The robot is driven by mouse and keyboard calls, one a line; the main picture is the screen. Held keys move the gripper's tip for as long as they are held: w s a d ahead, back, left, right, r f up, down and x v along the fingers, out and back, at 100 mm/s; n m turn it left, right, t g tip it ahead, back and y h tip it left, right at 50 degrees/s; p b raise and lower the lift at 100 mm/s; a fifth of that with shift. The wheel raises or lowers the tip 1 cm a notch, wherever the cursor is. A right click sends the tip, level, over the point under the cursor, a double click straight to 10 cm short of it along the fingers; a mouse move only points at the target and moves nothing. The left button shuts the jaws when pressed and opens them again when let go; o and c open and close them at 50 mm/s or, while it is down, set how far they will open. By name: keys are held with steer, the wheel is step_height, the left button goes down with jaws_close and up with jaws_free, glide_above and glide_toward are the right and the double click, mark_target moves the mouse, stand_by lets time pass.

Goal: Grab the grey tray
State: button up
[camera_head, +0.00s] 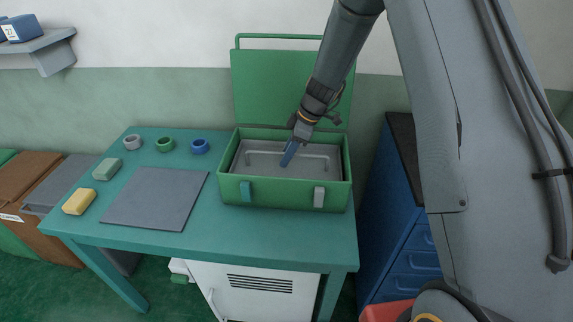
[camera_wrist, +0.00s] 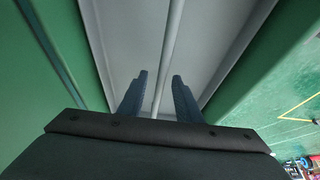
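The grey tray (camera_head: 257,165) sits inside the open green box (camera_head: 283,197) on the table, with a raised bar handle on it. My gripper (camera_head: 288,160) points down into the box over the tray. In the wrist view the two blue fingers of my gripper (camera_wrist: 159,84) are apart. The tray's thin light bar (camera_wrist: 171,45) runs between them, with a gap on each side. The grey tray surface (camera_wrist: 125,40) lies beyond the fingers. I cannot tell how deep the fingertips reach around the bar.
The box's green lid (camera_head: 270,85) stands open behind. On the table's left are a grey mat (camera_head: 155,198), grey, green and blue rings (camera_head: 165,145), a green block (camera_head: 107,169) and a yellow block (camera_head: 79,202). A blue cabinet (camera_head: 405,250) stands at the right.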

jaws_close()
stand_by(1.4)
